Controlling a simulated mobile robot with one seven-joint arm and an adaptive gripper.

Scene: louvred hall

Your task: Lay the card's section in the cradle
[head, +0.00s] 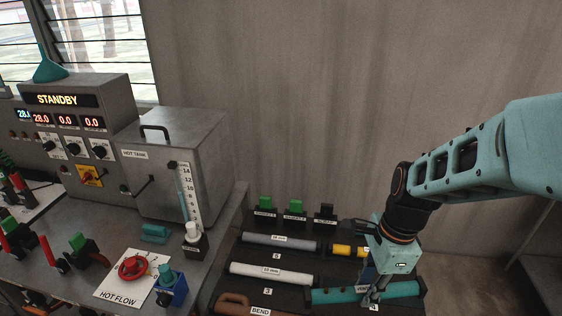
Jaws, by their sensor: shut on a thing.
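My gripper (374,297) points down over the teal section (400,290) at the front right of the dark rack. It is shut on the teal section, around its middle; the fingers partly hide it. The section lies level, its ends at the black supports of the rack; I cannot tell whether it is lifted. A white section marked 15 mm (245,269) and a grey section (262,239) lie on the rack to the left. A yellow section (342,250) lies behind my gripper, partly hidden. I cannot make out the card or tell which holder is the cradle.
A grey bench holds the hot tank (185,165), a STANDBY control box (65,125), a red valve wheel (133,267) and a blue valve (172,287). Green and black blocks (294,211) stand along the rack's back.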

